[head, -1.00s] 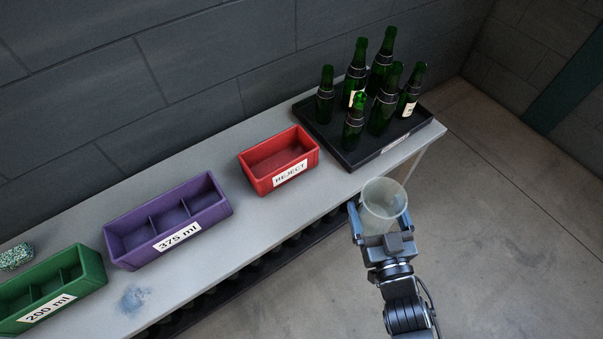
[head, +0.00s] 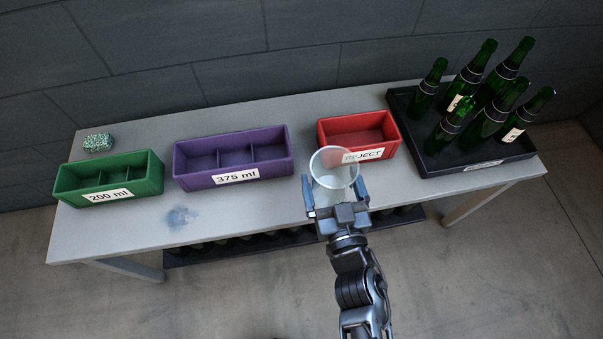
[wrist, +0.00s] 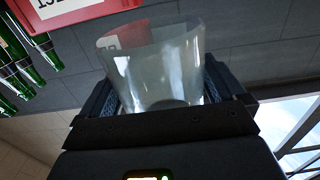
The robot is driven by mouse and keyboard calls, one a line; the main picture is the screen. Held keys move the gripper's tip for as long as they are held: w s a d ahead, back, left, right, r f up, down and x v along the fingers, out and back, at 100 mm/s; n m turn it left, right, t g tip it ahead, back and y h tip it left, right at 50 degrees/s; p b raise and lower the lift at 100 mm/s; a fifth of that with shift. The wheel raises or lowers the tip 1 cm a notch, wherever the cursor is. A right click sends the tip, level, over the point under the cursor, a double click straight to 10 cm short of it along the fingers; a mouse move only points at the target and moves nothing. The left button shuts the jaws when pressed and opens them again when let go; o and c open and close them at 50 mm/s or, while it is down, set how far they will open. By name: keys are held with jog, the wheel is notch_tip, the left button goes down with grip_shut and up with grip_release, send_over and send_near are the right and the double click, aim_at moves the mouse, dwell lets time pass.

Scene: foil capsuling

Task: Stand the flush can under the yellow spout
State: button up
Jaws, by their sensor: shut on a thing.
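The flush can is a clear, translucent open-topped cup (head: 334,168). My gripper (head: 337,196) is shut on it, with one finger on each side, and holds it upright in front of the bench's front edge, below the red bin in the picture. The cup also shows in the wrist view (wrist: 155,65), between the two fingers (wrist: 160,95). No yellow spout is in view in either picture.
On the grey bench (head: 260,205) stand a green 200 ml bin (head: 75,190), a purple 375 ml bin (head: 190,178), a red REJECT bin (head: 335,138) and a black tray (head: 440,170) of green bottles. A speckled sponge (head: 98,142) lies at the back left. A blue smudge (head: 181,217) marks the front left.

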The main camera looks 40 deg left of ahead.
jog(key=a+f+b, duration=0.1)
jog(key=a+b, duration=0.1)
jog(key=a+f+b, duration=0.3)
jog(key=a+b, duration=0.1)
jog(key=shift+a+f, duration=0.3)
jog(key=shift+f, duration=0.1)
jog(key=shift+a+f+b, duration=0.1)
jog(key=shift+a+b, duration=0.55)
jog(key=shift+b, duration=0.15)
jog(key=shift+f+b, duration=1.4)
jog(key=shift+f, duration=0.55)
jog(key=shift+f, duration=0.1)
jog(key=shift+f, duration=0.15)
jog(key=o, duration=0.8)
jog(key=shift+r, duration=0.2)
jog(key=p+v, duration=0.1)
jog(key=v, duration=1.1)
